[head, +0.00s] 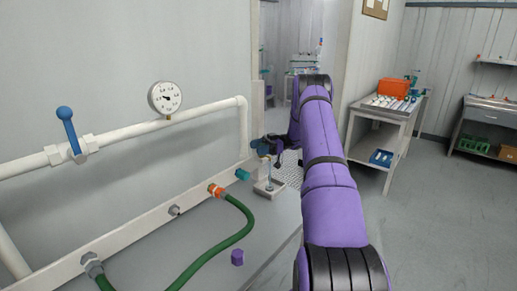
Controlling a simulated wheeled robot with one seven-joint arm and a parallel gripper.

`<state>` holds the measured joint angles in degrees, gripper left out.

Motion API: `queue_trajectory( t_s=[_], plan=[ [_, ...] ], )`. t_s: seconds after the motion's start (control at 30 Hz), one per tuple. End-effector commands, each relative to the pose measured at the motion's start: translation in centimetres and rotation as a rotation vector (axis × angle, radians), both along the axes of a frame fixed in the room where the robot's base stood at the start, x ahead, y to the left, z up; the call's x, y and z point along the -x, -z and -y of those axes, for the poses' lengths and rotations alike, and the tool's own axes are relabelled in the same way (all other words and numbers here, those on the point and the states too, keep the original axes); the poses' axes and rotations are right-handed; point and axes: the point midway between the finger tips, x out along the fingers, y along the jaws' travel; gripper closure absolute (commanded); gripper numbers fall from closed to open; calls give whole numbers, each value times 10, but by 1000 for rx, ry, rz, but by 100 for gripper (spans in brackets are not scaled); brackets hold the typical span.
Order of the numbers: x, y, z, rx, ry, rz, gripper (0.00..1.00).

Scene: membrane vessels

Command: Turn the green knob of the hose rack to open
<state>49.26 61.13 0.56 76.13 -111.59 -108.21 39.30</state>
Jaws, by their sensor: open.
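The hose rack is a pale rail (140,226) running along the wall at left, with several fittings on it. A teal-green, knob-like piece (243,174) sticks out near the rail's far right end; its exact turned position is too small to tell. My purple arm reaches forward at right of centre. My gripper (267,150) is dark and small at the arm's far end, just above and to the right of the teal-green piece, apparently apart from it. It is open, and its fingertips are hard to make out.
A blue-handled valve (68,130) and a gauge (165,98) sit on the white pipe above. A small stand (268,189) is below my gripper. A purple block (237,257) lies lower down. The floor at right is clear.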

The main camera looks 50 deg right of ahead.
Motion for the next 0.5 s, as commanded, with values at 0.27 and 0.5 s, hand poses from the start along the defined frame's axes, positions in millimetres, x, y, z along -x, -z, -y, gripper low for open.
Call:
queue_trajectory(
  t_s=[0.27,0.5],
  plan=[
    [5,1,14,1,2,-1,43],
    [21,1,56,2,2,-1,43]
  ],
)
